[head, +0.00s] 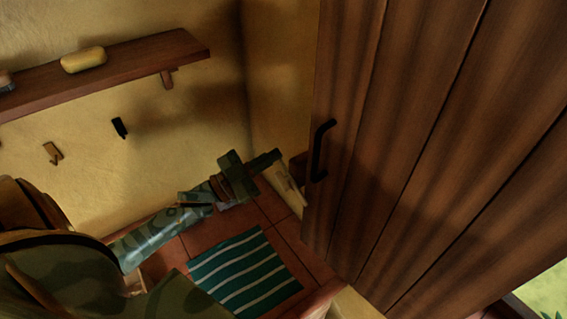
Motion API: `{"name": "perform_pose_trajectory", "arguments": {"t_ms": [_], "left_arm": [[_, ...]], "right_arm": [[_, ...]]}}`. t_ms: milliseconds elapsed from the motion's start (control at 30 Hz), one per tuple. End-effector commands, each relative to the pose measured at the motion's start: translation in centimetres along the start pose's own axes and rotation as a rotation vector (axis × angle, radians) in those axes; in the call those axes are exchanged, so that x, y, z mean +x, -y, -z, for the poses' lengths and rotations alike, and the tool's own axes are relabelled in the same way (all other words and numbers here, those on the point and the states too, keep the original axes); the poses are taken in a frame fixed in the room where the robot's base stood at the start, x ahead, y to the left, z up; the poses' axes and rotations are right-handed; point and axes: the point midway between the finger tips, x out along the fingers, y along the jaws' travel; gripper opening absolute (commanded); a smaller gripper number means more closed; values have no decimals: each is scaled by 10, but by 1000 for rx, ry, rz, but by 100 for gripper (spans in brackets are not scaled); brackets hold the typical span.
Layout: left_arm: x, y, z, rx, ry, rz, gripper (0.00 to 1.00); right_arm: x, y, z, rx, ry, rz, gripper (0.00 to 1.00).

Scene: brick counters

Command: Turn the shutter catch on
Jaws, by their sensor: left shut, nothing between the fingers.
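A wooden plank shutter (415,130) fills the right side of the head view, with a black bar handle (320,150) near its left edge. A small pale, upright piece (288,187) and a dark brown block (298,165) sit by the wall corner at that edge; I cannot tell which, if either, is the catch. My left gripper (272,159) is shut and empty, just left of the block. I cannot tell whether it touches either piece. My right gripper is not in view.
A wooden shelf (135,65) holds a yellow rounded object (83,59). A black hook (119,128) and a brown hook (53,153) are on the wall below. A green striped mat (245,275) lies on red tiles (210,236). Greenery shows at the lower right.

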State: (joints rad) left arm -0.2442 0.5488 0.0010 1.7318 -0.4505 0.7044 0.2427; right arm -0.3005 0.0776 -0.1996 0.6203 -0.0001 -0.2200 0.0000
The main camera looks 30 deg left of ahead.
Motion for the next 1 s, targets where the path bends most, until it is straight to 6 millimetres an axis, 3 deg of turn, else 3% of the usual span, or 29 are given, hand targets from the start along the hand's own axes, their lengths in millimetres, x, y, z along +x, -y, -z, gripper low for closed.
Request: {"name": "perform_pose_trajectory", "arguments": {"t_ms": [500, 1000], "left_arm": [[-7, 2, -19, -338, 2, 118, 0], [-8, 1, -24, -411, 1, 143, 0]], "right_arm": [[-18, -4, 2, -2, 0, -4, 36], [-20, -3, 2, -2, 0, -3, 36]]}}
